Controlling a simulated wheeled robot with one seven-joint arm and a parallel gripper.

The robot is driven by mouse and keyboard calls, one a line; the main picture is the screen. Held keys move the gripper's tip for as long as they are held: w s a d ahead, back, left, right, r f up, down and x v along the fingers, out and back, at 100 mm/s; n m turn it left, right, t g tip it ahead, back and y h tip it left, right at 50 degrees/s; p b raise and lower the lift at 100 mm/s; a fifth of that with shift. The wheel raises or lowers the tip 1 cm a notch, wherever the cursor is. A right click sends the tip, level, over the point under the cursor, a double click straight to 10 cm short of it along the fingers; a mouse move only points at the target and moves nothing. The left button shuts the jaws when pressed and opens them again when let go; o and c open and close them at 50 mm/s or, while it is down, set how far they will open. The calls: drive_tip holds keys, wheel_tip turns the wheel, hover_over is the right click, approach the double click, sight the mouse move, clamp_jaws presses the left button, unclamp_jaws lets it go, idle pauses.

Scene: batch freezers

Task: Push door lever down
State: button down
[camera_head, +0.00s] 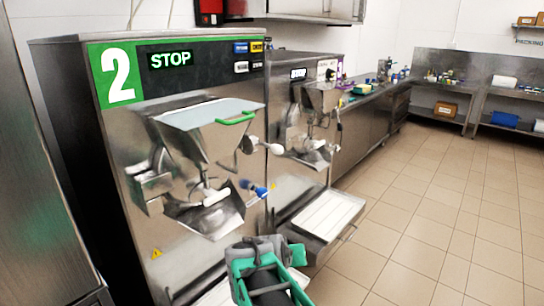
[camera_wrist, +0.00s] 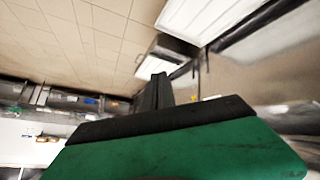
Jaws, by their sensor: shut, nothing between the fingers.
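The batch freezer marked 2 (camera_head: 140,125) stands at the left in the head view and shows STOP on its panel. On its front, a lever with a white knob (camera_head: 276,149) sticks out to the right, and a blue-gripped handle (camera_head: 260,190) sits lower down. I cannot tell for sure which is the door lever. Below the hopper, the front holds a metal spout (camera_head: 215,215). My gripper (camera_head: 265,243) is low in front of the freezer, below and apart from both handles. In the wrist view its dark fingers (camera_wrist: 155,92) are together and empty. No handle shows clearly there.
A second freezer (camera_head: 305,110) stands behind, with a pale-topped tray (camera_head: 325,212) jutting out low at its front. A counter (camera_head: 375,105) runs along the back wall. The tiled floor (camera_head: 440,210) to the right is clear.

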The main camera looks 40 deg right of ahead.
drive_tip(key=s+d+f+m+g, duration=0.25)
drive_tip(key=s+d+m, duration=0.35)
drive_tip(key=s+d, duration=0.95)
drive_tip(key=w+d+r+n+t, duration=0.35)
drive_tip(key=w+d+r, duration=0.25)
drive_tip(key=d+r, duration=0.5)
drive_tip(key=w+a+r+n+t, duration=0.2)
drive_tip(key=w+r+n+t, duration=0.4)
drive_tip(key=w+r, duration=0.35)
drive_tip(key=w+a+r+n+t+y, duration=0.2)
drive_tip(key=w+a+r+n+y, duration=0.1)
drive_tip(key=a+n, duration=0.4)
drive_tip(key=w+a+r+n+t+y, duration=0.2)
drive_tip(key=w+a+r+n+y, duration=0.1)
drive_tip(key=w+a+r+n, duration=0.2)
drive_tip(key=a+r+n, duration=0.1)
drive_tip(key=a+r, duration=0.1)
drive_tip(key=shift+a+n+y+b, duration=0.3)
drive_tip(key=shift+a+n+b, duration=0.05)
drive_tip(key=shift+a, duration=0.05)
